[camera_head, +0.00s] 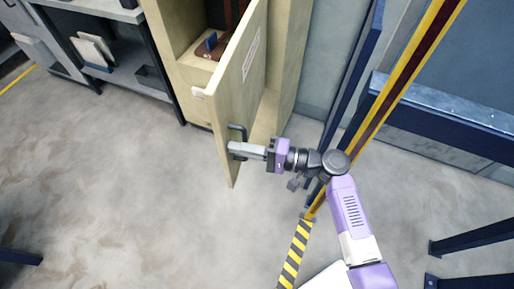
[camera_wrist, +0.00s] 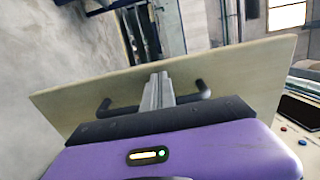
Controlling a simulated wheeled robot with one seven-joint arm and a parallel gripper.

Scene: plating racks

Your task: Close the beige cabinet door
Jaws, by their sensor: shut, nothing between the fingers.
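The beige cabinet (camera_head: 283,75) stands at the top middle of the head view. Its beige door (camera_head: 240,85) stands open, swung out toward the camera. A dark bar handle (camera_head: 236,130) is on the door's outer face; the handle also shows in the wrist view (camera_wrist: 201,88). My gripper (camera_head: 233,148) is shut and empty, with its fingers at the handle. In the wrist view the fingers (camera_wrist: 157,88) cross the middle of the handle and hide part of it; I cannot tell whether they touch it or the door panel (camera_wrist: 240,75).
Inside the cabinet is a reddish-brown item with a blue part (camera_head: 210,42). A grey shelf unit (camera_head: 130,75) stands to the left. A yellow and dark post (camera_head: 400,75) and a blue frame (camera_head: 450,110) are on the right. The floor (camera_head: 130,190) in front is clear.

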